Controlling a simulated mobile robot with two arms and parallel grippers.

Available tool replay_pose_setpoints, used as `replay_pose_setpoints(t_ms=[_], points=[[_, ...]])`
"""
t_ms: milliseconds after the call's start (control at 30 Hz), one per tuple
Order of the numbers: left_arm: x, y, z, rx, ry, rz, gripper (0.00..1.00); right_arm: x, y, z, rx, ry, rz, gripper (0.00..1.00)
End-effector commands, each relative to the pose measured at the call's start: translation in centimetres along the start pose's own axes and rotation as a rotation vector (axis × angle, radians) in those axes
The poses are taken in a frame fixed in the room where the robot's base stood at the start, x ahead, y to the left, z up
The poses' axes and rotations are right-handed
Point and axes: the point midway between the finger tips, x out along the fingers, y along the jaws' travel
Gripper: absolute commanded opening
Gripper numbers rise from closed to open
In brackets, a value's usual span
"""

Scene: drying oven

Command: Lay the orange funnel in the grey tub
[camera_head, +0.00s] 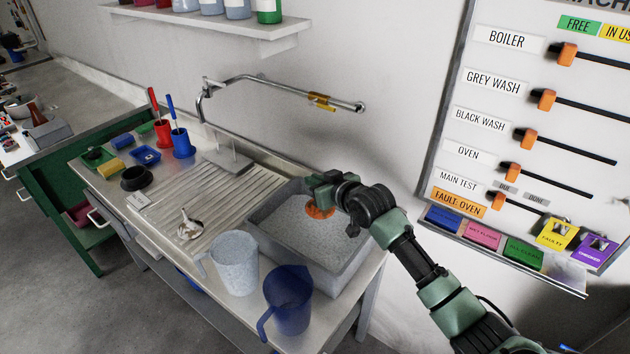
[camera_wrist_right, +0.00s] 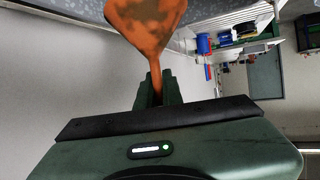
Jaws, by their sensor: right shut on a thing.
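The orange funnel (camera_head: 320,211) is in my right gripper (camera_head: 326,186), over the inside of the grey tub (camera_head: 285,232) at the right end of the bench. The gripper covers part of the funnel in the head view. In the right wrist view the jaws (camera_wrist_right: 157,88) are shut on the funnel's narrow stem, and its wide cone (camera_wrist_right: 147,22) extends away from them. I cannot tell whether the funnel touches the tub. My left gripper is not in view.
A pale speckled container (camera_head: 235,264) and a blue jug (camera_head: 288,302) stand at the tub's front edge. A ribbed drainboard (camera_head: 205,205) lies to its left, with a tap (camera_head: 290,86) above. A wall board (camera_head: 530,130) rises at the right.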

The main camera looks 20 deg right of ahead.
Motion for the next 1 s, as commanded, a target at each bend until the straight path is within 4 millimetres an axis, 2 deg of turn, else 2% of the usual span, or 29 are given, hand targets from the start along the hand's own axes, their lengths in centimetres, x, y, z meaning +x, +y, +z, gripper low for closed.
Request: replay_pose_setpoints(t_ms=[67, 167, 200, 600, 1000], points=[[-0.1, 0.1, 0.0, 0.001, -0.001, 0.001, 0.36, 0.0, 0.0, -0.1, 0.0, 0.001, 0.0, 0.0], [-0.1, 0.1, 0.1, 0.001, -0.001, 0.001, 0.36, 0.0, 0.0, -0.1, 0.0, 0.001, 0.0, 0.27], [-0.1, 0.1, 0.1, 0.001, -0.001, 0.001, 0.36, 0.0, 0.0, -0.1, 0.0, 0.001, 0.0, 0.33], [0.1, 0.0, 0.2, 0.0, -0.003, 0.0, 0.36, -0.5, 0.0, -0.1, -0.001, 0.001, 0.0, 0.33], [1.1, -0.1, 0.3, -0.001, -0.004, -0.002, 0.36, -6.1, 0.0, 0.1, -0.002, 0.001, 0.001, 0.33]])
